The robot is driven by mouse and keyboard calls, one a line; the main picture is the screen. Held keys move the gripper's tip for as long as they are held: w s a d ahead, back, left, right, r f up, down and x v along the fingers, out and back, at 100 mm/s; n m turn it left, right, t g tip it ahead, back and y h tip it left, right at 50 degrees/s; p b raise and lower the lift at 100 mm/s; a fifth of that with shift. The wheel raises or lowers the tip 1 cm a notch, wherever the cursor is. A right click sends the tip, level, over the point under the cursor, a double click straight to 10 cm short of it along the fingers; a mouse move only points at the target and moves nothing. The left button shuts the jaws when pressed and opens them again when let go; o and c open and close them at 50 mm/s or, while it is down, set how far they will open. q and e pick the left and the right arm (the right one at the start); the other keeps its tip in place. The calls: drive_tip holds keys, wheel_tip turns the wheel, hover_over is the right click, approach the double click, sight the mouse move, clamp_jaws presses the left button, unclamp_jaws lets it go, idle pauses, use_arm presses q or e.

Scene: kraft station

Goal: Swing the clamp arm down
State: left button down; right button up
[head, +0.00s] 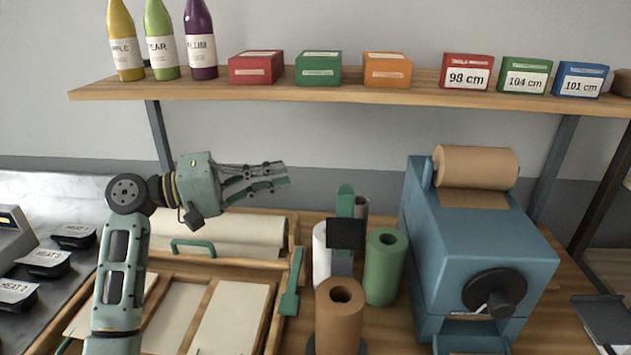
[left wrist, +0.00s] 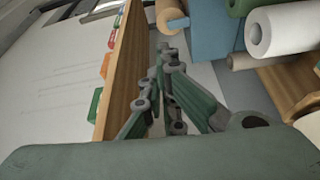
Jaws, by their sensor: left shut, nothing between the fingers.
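My left gripper (head: 282,173) is raised in front of the wall, below the shelf and above the wooden tray. Its fingers point right, shut and empty. In the left wrist view its fingers (left wrist: 168,62) are close together with nothing between them. A green lever-like bar (head: 292,282) stands tilted at the tray's right side. A green upright piece (head: 345,203) with a black plate (head: 346,233) stands among the paper rolls. I cannot tell which of these is the clamp arm. The gripper touches neither. My right gripper is not in view.
A wooden shelf (head: 330,94) with bottles and boxes runs above the gripper. A blue machine (head: 480,245) with a brown roll on top stands at the right. Green (head: 384,268) and brown (head: 340,318) rolls stand in the middle. The wooden tray (head: 262,262) holds a cream roll.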

use_arm(q)
drive_tip(key=d+p, duration=0.6)
drive_tip(key=d, duration=0.3)
drive_tip(key=shift+s+d, duration=0.2)
drive_tip(key=shift+s, duration=0.2)
drive_tip(key=shift+w+r, duration=0.1)
